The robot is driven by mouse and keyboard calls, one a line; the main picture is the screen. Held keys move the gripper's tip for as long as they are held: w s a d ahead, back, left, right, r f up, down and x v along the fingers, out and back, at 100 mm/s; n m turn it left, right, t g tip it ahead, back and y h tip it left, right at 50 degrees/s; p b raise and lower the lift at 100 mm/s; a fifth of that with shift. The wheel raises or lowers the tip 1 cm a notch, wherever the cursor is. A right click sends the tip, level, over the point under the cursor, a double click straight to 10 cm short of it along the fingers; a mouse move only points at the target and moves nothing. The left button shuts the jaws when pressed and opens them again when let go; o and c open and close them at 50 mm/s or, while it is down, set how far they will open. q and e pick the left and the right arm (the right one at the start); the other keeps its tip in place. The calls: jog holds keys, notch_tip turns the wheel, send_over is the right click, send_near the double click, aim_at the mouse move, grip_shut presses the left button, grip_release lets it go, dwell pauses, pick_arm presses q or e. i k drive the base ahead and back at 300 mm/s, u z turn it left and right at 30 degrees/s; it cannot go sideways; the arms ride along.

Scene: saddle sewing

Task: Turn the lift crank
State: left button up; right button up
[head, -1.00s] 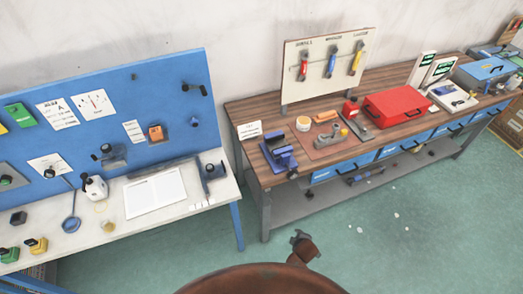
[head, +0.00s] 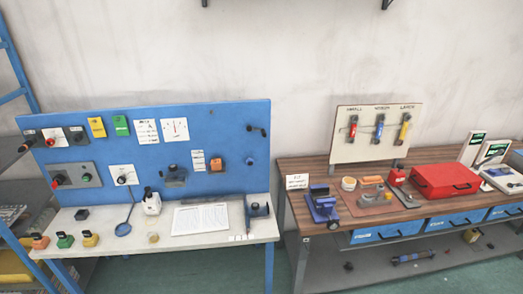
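No part is clearly marked as the lift crank. A grey and dark device (head: 174,176) with a knob is mounted lower on the panel. Neither of my grippers is in view.
At right, a wooden workbench (head: 445,207) holds a blue vise (head: 321,207) and a red toolbox (head: 444,181). A blue-framed rack (head: 14,62) borders the left.

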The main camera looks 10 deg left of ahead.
aim_at(250, 129)
jog(key=z, duration=0.25)
jog(key=k, duration=0.25)
jog(key=u, duration=0.85)
jog(key=i, duration=1.6)
jog(key=z, duration=0.75)
